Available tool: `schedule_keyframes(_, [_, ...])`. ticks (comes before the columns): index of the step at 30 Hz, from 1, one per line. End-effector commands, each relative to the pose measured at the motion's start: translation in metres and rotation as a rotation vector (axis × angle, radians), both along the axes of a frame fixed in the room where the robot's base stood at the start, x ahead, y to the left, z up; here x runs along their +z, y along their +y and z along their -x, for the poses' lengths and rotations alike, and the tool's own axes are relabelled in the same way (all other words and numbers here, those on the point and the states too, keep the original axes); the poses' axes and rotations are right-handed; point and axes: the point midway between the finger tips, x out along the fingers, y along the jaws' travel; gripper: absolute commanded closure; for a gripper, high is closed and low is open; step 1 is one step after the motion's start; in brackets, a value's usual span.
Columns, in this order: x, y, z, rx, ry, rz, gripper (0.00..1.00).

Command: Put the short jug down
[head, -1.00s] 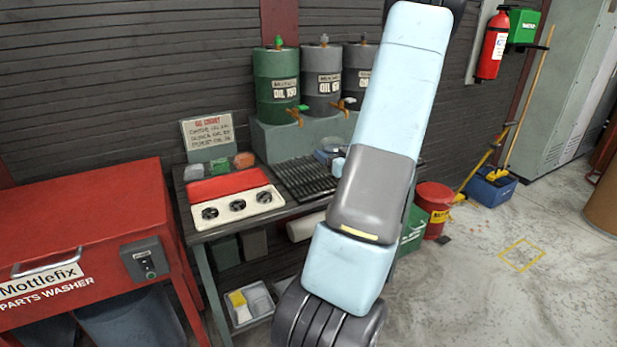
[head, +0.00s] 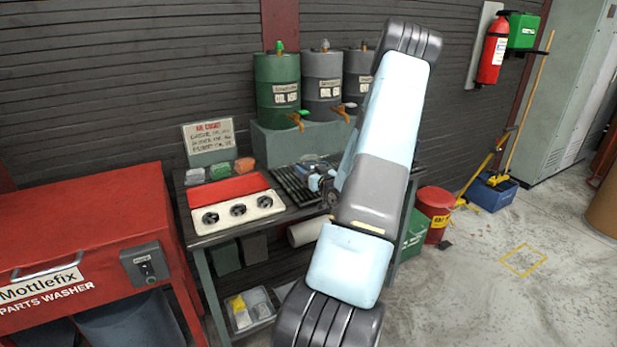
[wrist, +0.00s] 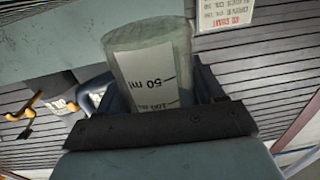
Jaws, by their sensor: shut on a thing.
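The short jug (wrist: 150,62) is a cloudy, clear vessel with a pale panel marked 50 ml and 100 ml. It fills the middle of the wrist view, between the fingers of my gripper (wrist: 152,95), which is shut on it. The jug's lower part in that view is hidden behind the dark gripper edge. In the head view my gripper (head: 322,183) shows in part at the left of my arm, over or near the black slatted grille (head: 288,188) on the bench. Whether the jug touches the grille I cannot tell.
Left of the grille is a red and cream panel (head: 238,205) with three round fittings. Green and grey oil drums (head: 278,95) with taps stand behind on a raised block. A sign (head: 209,138) and coloured blocks stand at the back left. A red parts washer (head: 85,230) is left.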

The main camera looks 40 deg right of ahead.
Motion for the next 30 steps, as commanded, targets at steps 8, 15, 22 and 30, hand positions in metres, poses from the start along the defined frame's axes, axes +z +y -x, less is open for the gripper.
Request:
schedule_keyframes(8, [-0.028, 0.000, -0.002, 0.001, -0.001, -0.001, 0.68])
schedule_keyframes(15, [-0.028, 0.000, -0.002, 0.001, -0.001, 0.000, 0.68])
schedule_keyframes(22, [-0.032, 0.001, -0.002, 0.001, 0.000, 0.000, 0.29])
schedule_keyframes(30, [-0.032, 0.001, -0.002, 0.002, 0.000, -0.001, 0.07])
